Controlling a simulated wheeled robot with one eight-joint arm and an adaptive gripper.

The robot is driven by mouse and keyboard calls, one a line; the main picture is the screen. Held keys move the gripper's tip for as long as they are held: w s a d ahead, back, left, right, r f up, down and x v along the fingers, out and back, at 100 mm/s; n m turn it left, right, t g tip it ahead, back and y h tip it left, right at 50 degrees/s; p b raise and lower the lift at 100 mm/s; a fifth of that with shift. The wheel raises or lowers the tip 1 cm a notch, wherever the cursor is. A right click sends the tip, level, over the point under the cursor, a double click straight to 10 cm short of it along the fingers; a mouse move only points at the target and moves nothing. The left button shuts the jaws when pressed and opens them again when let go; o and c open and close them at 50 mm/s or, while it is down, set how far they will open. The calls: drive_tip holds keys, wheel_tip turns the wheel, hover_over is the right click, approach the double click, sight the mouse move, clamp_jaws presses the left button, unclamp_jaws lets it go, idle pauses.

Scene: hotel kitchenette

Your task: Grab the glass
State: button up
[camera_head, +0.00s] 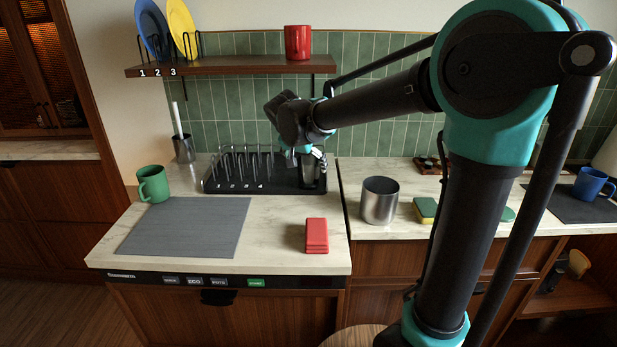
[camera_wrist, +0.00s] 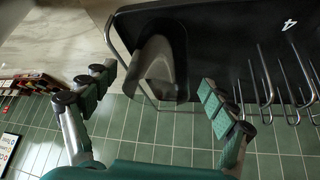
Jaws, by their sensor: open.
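The glass (camera_head: 309,174) is a dark, see-through tumbler at the right end of the black dish rack (camera_head: 222,187). In the wrist view the glass (camera_wrist: 157,68) is a grey translucent shape on the black tray, beside the wire loops. My gripper (camera_head: 308,154) is at the top of the glass in the head view, partly hiding it. In the wrist view my gripper (camera_wrist: 156,82) is open, with one finger to each side of the glass in the picture. I cannot tell whether either finger touches it.
A green mug (camera_head: 153,184), a grey mat (camera_head: 185,228) and red blocks (camera_head: 316,236) lie on the left counter. A metal canister (camera_head: 380,201) and a sponge (camera_head: 424,210) stand to the right. A shelf (camera_head: 230,66) with plates and a red mug (camera_head: 298,42) hangs above.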

drive_tip(key=shift+x, duration=3.05)
drive_tip(key=shift+d+r, duration=0.1)
drive_tip(key=shift+d, duration=0.05)
drive_tip(key=c, duration=1.6)
drive_tip(key=shift+c, duration=0.2)
drive_tip(key=shift+r, duration=0.1)
